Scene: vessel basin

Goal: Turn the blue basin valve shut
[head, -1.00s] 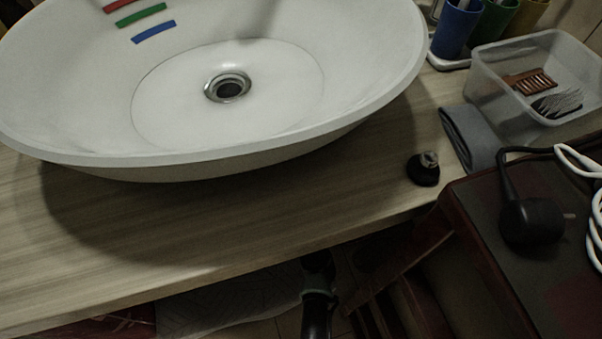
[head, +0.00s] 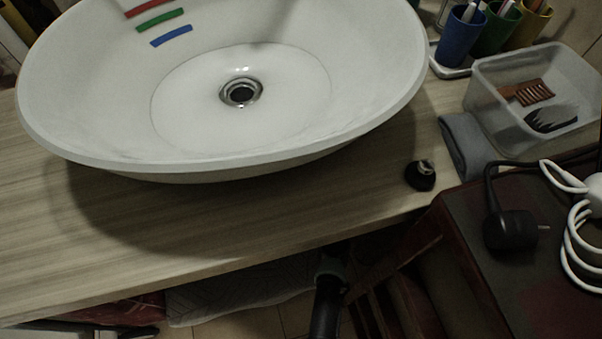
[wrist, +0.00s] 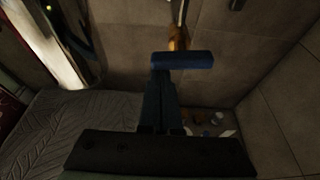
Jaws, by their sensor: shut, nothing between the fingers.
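The blue valve handle (wrist: 182,60) shows in the wrist view as a short bar lying nearly level across the picture. Behind it is an orange-brown fitting (wrist: 178,40) on a thin pipe by the tiled wall. My gripper (wrist: 161,78) is shut and empty, its fingers pointing up the picture at the left part of the handle. I cannot tell whether the fingertips touch it. The white basin (head: 300,120) stands on the wooden counter in the head view. The valve and my fingers are not visible in that view.
A clear tub (head: 545,85) with a comb and brush, a grey cloth (head: 465,145) and a black knob-like object (head: 420,175) are on the counter (head: 200,215). A dark-red surface (head: 500,290) with a plug and white cable is at right. A quilted mat (wrist: 70,130) lies below.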

